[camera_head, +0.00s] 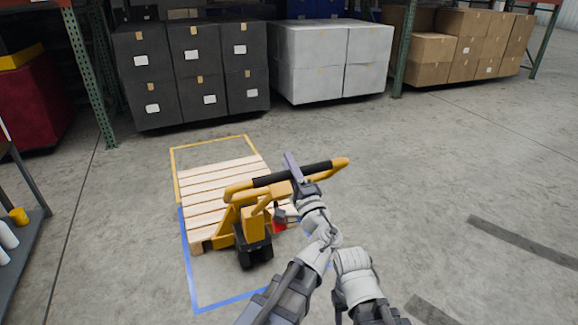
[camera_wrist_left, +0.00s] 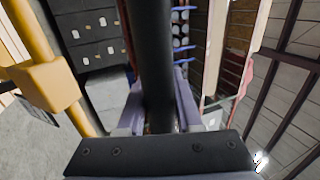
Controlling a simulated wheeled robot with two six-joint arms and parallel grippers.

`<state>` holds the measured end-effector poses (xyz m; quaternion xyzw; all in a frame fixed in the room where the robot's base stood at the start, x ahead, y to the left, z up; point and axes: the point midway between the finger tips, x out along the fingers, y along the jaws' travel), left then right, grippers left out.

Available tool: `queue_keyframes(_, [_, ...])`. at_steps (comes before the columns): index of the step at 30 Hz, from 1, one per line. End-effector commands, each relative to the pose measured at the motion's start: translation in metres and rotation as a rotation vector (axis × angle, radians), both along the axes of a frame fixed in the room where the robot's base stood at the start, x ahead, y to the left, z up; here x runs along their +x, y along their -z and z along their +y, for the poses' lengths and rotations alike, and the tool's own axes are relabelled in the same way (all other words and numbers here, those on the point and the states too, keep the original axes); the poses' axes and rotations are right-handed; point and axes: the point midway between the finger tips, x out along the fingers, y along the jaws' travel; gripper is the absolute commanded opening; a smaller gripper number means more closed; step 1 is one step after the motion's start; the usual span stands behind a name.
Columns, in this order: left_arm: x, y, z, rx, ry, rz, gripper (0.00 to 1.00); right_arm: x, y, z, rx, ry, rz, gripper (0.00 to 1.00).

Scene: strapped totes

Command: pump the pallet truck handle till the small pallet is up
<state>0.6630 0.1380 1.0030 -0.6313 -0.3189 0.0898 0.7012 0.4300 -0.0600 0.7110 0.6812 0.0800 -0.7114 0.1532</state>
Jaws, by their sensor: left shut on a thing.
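The yellow pallet truck (camera_head: 253,222) stands at the near end of the small wooden pallet (camera_head: 205,197), with its forks hidden by the slats. Its yellow loop handle (camera_head: 342,163) has a black grip bar and tilts toward me above the truck. My left gripper (camera_head: 294,170) is shut around the middle of the black grip bar. In the left wrist view the black grip bar (camera_wrist_left: 150,60) runs between the fingers, beside a yellow handle part (camera_wrist_left: 45,85). I cannot tell whether the pallet is clear of the floor. My right gripper is not in view.
Yellow tape (camera_head: 210,142) and blue tape (camera_head: 187,270) outline the floor around the pallet. Dark boxes (camera_head: 190,75), white wrapped boxes (camera_head: 330,60) and brown cartons (camera_head: 460,45) stand behind by green rack posts. A shelf stands at the left edge. Floor at right is clear.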

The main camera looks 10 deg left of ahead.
Motion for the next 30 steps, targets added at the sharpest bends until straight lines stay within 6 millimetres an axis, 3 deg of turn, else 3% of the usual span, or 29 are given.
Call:
queue_keyframes(16, [-0.0017,0.0026,-0.0015,0.002,0.003,-0.003,0.00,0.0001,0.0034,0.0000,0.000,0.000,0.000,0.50])
queue_keyframes(17, [-0.0018,0.0025,-0.0016,0.002,0.003,-0.003,0.36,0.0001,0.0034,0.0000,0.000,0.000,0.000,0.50])
queue_keyframes(24, [-0.0012,0.0029,-0.0011,0.002,0.002,-0.002,0.63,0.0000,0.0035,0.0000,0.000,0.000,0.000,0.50])
queue_keyframes(30, [-0.0009,0.0031,-0.0009,0.002,0.002,-0.001,0.64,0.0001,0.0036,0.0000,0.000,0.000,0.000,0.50])
